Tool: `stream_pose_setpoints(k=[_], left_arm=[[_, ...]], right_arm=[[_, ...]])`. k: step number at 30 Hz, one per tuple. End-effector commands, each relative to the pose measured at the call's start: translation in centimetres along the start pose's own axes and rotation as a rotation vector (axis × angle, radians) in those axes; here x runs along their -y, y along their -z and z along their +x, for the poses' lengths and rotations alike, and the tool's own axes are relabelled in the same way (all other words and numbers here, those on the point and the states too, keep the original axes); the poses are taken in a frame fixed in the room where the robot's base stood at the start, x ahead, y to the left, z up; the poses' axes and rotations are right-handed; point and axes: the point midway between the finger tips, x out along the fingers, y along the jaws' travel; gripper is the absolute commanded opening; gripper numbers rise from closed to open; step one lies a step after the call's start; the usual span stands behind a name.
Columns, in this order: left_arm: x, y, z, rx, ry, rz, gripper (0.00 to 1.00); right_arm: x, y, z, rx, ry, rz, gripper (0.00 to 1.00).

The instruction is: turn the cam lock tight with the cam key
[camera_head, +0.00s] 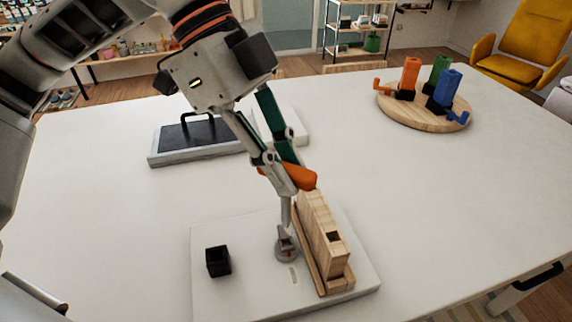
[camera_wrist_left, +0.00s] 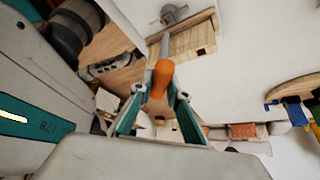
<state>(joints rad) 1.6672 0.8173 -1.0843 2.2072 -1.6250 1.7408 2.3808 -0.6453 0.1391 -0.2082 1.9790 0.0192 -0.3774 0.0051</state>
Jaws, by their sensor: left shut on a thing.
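My left gripper (camera_head: 284,172) is shut on the cam key, and its fingers close around the orange handle (camera_head: 303,177). The key's grey shaft (camera_head: 286,212) points down, and its lower end meets the round grey cam lock (camera_head: 287,252). I cannot tell how fully it is seated. In the left wrist view the orange handle (camera_wrist_left: 161,78) sits between the fingers, with the shaft running to the cam lock (camera_wrist_left: 172,15). The lock is beside an upright wooden panel (camera_head: 320,235) on a white board (camera_head: 250,292). My right gripper is not in view.
A small black open box (camera_head: 217,261) stands on the board left of the lock. A dark-topped tray with a handle (camera_head: 196,140) lies behind. A round wooden board (camera_head: 425,117) with orange, green and blue pieces is at the back right. The right table is clear.

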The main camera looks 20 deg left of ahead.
Motion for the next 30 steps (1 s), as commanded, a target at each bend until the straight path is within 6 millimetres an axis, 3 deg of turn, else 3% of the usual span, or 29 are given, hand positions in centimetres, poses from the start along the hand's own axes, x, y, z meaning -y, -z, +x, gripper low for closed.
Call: stream_pose_setpoints(k=[13, 18, 30], left_arm=[[0.0, 0.0, 0.0, -0.002, 0.194, -0.324, 0.00], [-0.2, 0.2, -0.1, -0.002, 0.241, -0.412, 0.00], [-0.2, 0.3, -0.1, 0.000, 0.306, -0.519, 0.00]], right_arm=[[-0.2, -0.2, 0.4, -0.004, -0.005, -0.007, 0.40], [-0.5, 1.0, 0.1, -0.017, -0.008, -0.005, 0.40], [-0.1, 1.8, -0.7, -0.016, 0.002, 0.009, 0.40]])
